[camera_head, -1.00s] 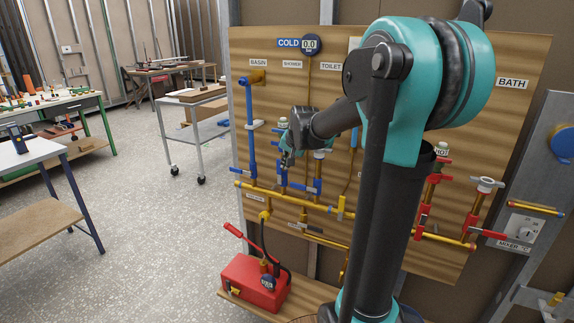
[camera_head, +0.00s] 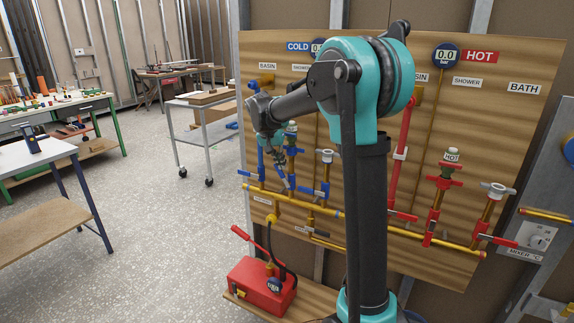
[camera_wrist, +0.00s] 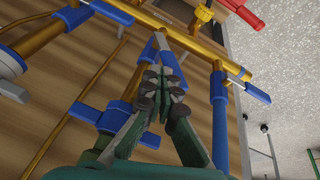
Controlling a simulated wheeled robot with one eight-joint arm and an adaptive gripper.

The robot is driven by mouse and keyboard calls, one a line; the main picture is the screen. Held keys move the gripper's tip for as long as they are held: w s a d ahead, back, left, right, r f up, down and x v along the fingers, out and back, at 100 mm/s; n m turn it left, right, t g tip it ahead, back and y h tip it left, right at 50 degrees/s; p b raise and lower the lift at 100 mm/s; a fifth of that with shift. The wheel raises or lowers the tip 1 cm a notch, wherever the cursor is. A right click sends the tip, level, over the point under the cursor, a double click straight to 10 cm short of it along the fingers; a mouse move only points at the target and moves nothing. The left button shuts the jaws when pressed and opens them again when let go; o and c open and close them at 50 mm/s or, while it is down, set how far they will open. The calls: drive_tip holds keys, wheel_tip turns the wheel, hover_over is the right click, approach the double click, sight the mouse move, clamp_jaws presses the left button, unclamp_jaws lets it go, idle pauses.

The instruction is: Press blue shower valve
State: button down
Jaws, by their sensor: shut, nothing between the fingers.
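The blue shower valve (camera_wrist: 163,42) shows in the wrist view as a blue lever on the middle brass branch, just beyond my fingertips. In the head view its blue lever (camera_head: 281,184) sits on the cold manifold, below my gripper. My gripper (camera_wrist: 162,78) is shut and empty, its fingertips close together and pointing at the lever. I cannot tell whether they touch it. In the head view my gripper (camera_head: 283,170) is in front of the board, partly merged with the pipes behind it. The shower pipe's lower part is partly hidden by my fingers.
Blue basin pipe (camera_wrist: 219,115) stands close to the right of my gripper in the wrist view. Another blue valve (camera_wrist: 88,17) is at upper left. A brass manifold (camera_head: 315,207) runs below the valves. A red pump box (camera_head: 262,287) stands on the low shelf.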

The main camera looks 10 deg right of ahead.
drive_tip(key=shift+w+a+f+n+g+h, duration=0.15)
drive_tip(key=shift+w+a+f+g+h, duration=0.15)
drive_tip(key=shift+w+a+h, duration=0.15)
drive_tip(key=shift+w+a+f+n+g+h, duration=0.2)
drive_tip(key=shift+w+a+g+h, duration=0.1)
drive_tip(key=shift+a+h, duration=0.2)
drive_tip(key=shift+w+a+f, duration=0.4)
drive_tip(key=shift+a+f, duration=0.15)
drive_tip(key=shift+a, duration=0.05)
drive_tip(key=shift+w+a+f, duration=0.35)
drive_tip(key=shift+a+f, duration=0.2)
drive_tip(key=shift+s+d+f, duration=0.1)
drive_tip(key=shift+d, duration=0.05)
drive_tip(key=shift+s+d+f, duration=0.2)
drive_tip(key=shift+s+d, duration=0.1)
drive_tip(key=shift+d, duration=0.15)
